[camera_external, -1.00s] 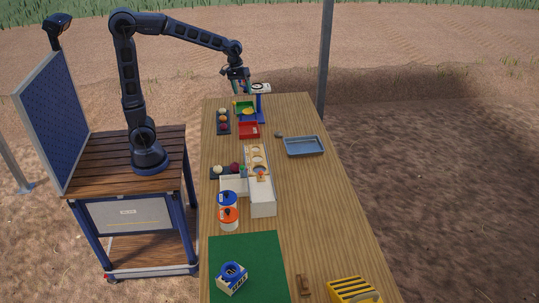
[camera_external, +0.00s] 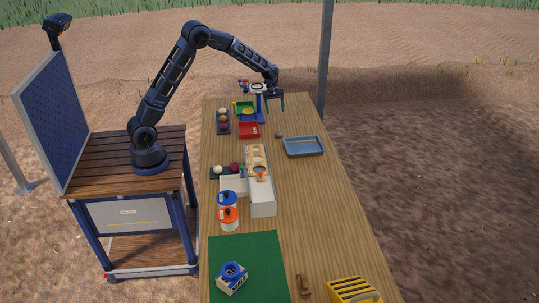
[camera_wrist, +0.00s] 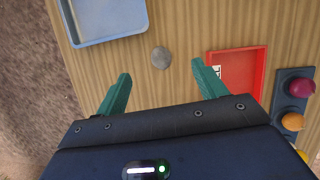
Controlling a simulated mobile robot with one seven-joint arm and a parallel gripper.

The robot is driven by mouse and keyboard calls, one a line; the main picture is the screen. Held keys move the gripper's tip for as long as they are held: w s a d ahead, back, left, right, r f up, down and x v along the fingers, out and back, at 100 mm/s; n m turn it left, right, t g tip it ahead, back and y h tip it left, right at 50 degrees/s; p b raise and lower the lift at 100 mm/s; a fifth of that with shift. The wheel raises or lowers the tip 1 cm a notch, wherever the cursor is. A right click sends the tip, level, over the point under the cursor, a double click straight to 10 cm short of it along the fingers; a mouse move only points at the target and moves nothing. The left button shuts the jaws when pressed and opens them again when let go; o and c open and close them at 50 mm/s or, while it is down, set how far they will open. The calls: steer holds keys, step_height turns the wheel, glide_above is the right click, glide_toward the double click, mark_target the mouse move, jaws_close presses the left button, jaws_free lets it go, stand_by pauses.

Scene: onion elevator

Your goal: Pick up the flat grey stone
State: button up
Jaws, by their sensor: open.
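The flat grey stone (camera_wrist: 161,57) lies on the wooden table, between the blue-grey tray and the red tray in the wrist view. In the external view the stone (camera_external: 279,135) is a small dark spot left of the blue-grey tray. My gripper (camera_wrist: 161,84) is open and empty, with its two green fingers apart. In the wrist view the stone shows beyond the fingertips, roughly midway between them. In the external view my gripper (camera_external: 275,106) hangs above the far end of the table, farther back than the stone. Nothing hides the stone.
The blue-grey tray (camera_external: 304,154) stands right of the stone, and the red tray (camera_external: 249,136) stands left of it. A dark holder (camera_wrist: 277,111) with coloured balls is beyond the red tray.

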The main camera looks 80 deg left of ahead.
steer(key=n, duration=0.2)
glide_toward(278, 131)
steer(key=shift+h, duration=0.3)
steer(key=f, duration=0.1)
steer(key=w+f, duration=0.1)
steer(key=f, duration=0.1)
steer(key=d+f, duration=0.1)
steer(key=shift+w+f, duration=0.2)
steer(key=shift+f, duration=0.2)
steer(key=shift+s+d+x, duration=0.15)
steer(key=shift+s+x, duration=0.05)
steer(key=shift+x, duration=1.15)
steer(key=shift+s+d+x, duration=0.1)
steer(key=shift+s+x, duration=0.05)
steer(key=shift+x, duration=1.2)
steer(key=shift+r, duration=0.15)
steer(key=c, duration=1.2)
